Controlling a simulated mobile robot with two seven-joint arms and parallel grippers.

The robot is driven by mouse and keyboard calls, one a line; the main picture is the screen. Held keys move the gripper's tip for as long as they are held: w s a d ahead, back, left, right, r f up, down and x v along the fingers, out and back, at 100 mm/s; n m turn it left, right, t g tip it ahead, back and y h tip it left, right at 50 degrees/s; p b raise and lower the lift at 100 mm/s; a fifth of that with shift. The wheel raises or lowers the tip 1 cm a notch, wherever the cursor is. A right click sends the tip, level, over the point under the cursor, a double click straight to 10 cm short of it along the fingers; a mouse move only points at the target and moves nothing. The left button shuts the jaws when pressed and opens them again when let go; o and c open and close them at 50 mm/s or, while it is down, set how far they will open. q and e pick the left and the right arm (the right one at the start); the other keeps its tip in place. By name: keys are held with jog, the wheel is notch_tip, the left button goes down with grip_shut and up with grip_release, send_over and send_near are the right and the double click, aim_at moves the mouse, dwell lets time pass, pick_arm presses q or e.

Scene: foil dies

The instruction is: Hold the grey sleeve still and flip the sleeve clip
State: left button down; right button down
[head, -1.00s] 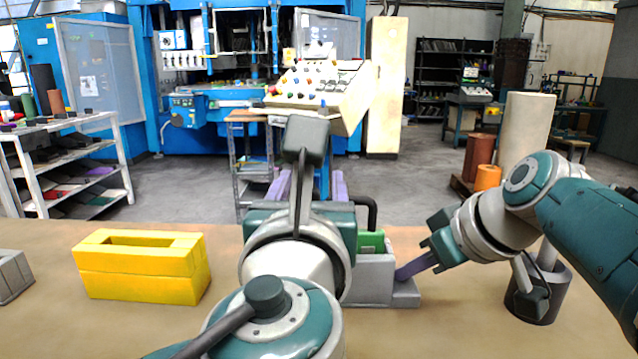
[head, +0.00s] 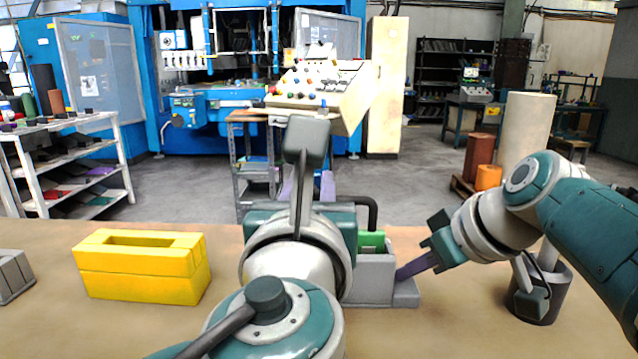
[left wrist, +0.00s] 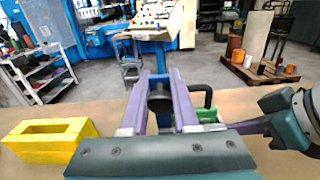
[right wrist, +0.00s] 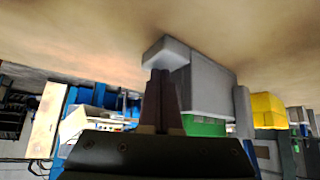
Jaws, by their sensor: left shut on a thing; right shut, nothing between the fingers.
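The grey sleeve (head: 372,284) stands on the table, partly hidden behind my left arm. A green piece (head: 372,241) sits on its top, and a low grey step (head: 406,294) is at its right side. My left gripper (head: 308,186) is mostly hidden by its own arm. In the left wrist view its purple fingers close around a dark round piece (left wrist: 160,98), seemingly part of the sleeve; the join is hidden. My right gripper (head: 400,274) is shut and empty, its tips at the step beside the sleeve; whether they touch is unclear. I cannot pick out the sleeve clip for sure.
A yellow slotted block (head: 140,285) stands left of my left arm. A grey block (head: 12,275) is at the table's left edge. A dark loop handle (head: 369,207) rises behind the sleeve. The table (head: 455,325) is bare at front right.

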dwell(0.9)
pick_arm(q)
jog(key=w+g, duration=0.3)
jog(key=g, duration=0.2)
jog(key=shift+w+f+g, duration=0.1)
jog(key=shift+w+g, duration=0.2)
jog(key=shift+w, duration=0.1)
jog(key=g, duration=0.1)
jog(key=w+f+g, duration=0.1)
jog(key=w+g, duration=0.1)
jog(key=g, duration=0.1)
jog(key=shift+w+f, duration=0.15)
jog(key=shift+f, duration=0.15)
jog(key=shift+w+f+g, duration=0.1)
jog(key=shift+f+g, duration=0.1)
jog(key=shift+g, duration=0.3)
jog(key=shift+d, duration=0.1)
